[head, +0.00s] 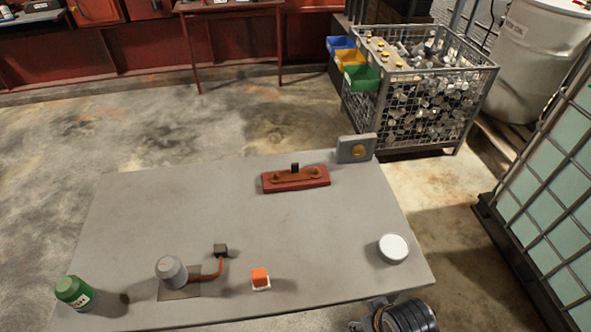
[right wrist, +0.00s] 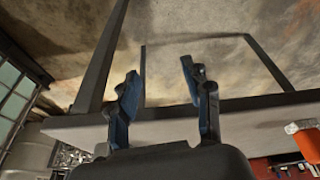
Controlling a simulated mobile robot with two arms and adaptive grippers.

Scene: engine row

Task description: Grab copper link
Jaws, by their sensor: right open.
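A reddish-brown, copper-coloured link (head: 295,175) with rounded ends and a black upright grip lies on a red block (head: 312,183) at the back of the grey table. A bent copper-coloured piece (head: 212,273) also runs between a grey cylinder (head: 171,270) and a small dark block (head: 220,250) at the front left; I cannot tell for sure which one is meant. My right gripper (right wrist: 160,78) is open and empty in the right wrist view, beside the table edge. Only dark parts of my right arm show at the head view's bottom edge. My left gripper is not in view.
The grey table (head: 150,215) also carries a green jar (head: 73,292), an orange-and-white block (head: 260,279), a white round lid (head: 393,248) and a grey block with a yellow disc (head: 356,149). Its middle is clear. A wire cage of metal parts (head: 420,105) stands behind.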

